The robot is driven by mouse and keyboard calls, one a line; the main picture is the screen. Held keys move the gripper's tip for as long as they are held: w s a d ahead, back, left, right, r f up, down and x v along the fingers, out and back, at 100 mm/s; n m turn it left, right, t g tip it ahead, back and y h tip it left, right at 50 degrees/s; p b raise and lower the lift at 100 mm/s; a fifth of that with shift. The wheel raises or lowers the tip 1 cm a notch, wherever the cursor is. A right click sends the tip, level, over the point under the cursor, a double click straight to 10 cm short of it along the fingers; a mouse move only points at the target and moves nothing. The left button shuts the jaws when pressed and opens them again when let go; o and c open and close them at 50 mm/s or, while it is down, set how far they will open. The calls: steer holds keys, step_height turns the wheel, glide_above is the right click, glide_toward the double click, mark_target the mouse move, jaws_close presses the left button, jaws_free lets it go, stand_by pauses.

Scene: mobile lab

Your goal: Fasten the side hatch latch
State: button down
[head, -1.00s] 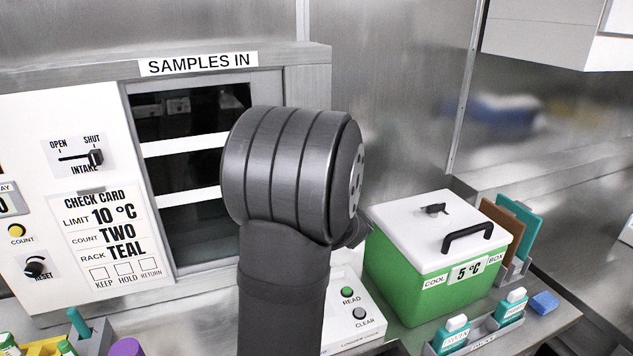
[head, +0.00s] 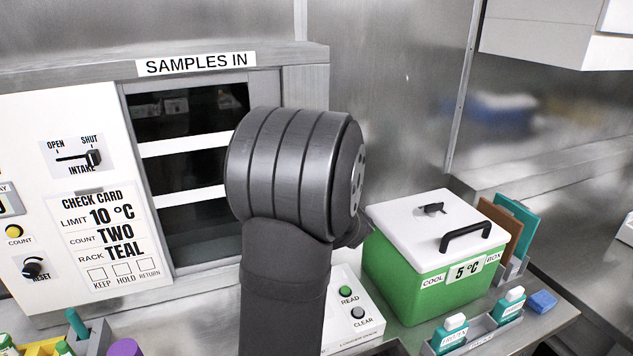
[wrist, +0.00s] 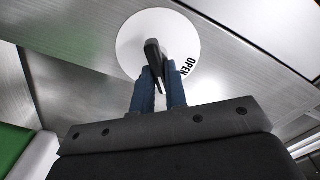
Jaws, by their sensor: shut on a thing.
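In the wrist view the side hatch latch shows as a dark handle (wrist: 152,48) on a round white plate (wrist: 128,42) fixed to a metal surface. The word OPEN (wrist: 188,67) is printed at the plate's right edge. My gripper (wrist: 157,82) has its two blue fingers closed on either side of the handle's lower end. The handle stands roughly upright in this view, not pointing straight at OPEN. In the head view the latch and my gripper are hidden behind my arm.
In the head view a green cool box (head: 402,285) with a white lid stands right of my arm. A panel with READ and CLEAR buttons (head: 348,291) sits just beside my arm. The SAMPLES IN cabinet (head: 320,75) is at the left. Bottles (head: 451,333) stand at the front right.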

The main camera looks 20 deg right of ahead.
steer(key=shift+d+f+m, duration=0.1)
steer(key=shift+f+m, duration=0.05)
steer(key=shift+m, duration=1.7)
steer(key=shift+f+m, duration=0.1)
steer(key=shift+m, duration=1.75)
steer(key=c, duration=1.4)
jaws_free()
steer(key=shift+c, duration=0.2)
steer(key=s, duration=1.7)
steer(key=shift+s, duration=0.25)
